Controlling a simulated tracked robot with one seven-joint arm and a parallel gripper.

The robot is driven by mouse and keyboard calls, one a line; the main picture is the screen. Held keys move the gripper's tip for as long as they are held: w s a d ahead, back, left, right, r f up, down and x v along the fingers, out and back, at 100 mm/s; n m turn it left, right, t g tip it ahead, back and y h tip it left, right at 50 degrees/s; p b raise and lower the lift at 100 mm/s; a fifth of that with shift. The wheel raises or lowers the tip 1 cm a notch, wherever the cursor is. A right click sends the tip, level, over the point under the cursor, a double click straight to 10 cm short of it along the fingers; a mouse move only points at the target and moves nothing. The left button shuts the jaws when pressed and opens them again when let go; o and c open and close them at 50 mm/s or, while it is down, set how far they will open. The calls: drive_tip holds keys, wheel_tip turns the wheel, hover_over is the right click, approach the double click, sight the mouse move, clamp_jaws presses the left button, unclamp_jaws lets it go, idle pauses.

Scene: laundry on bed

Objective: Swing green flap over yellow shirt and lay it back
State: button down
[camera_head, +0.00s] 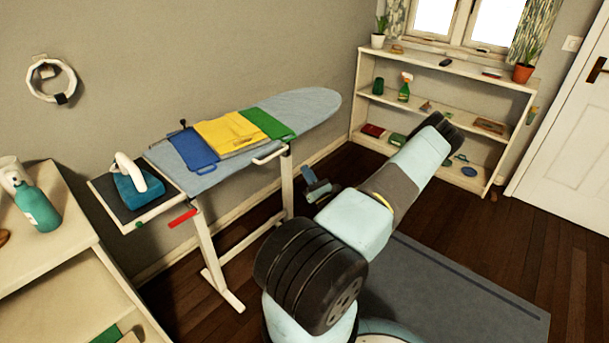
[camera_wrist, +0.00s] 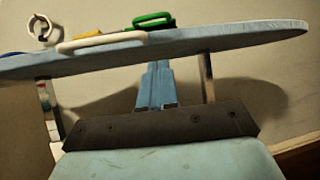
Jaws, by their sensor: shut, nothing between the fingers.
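The green flap (camera_head: 266,123) lies flat on the ironing board, right of the yellow shirt (camera_head: 226,131). The shirt lies folded over the middle, beside the blue flap (camera_head: 192,148) on the left. In the wrist view a green handle loop (camera_wrist: 153,20) stands out above the board edge, with a strip of yellow (camera_wrist: 85,31) to its left. My gripper (camera_wrist: 157,66) is shut and empty, its tips in front of the board's side edge and apart from the green loop in the picture.
The ironing board (camera_head: 305,103) has a white rail (camera_head: 269,154) on its near edge. An iron (camera_head: 133,185) stands on its left end. A cabinet with a spray bottle (camera_head: 38,208) is at left; a loaded shelf (camera_head: 450,65) is at the back right.

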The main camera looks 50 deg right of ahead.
drive_tip(key=w+r, duration=0.6)
drive_tip(key=r, duration=0.1)
drive_tip(key=shift+w+d+r, duration=0.15)
drive_tip(key=shift+d+r, duration=0.05)
drive_tip(key=shift+d, duration=0.25)
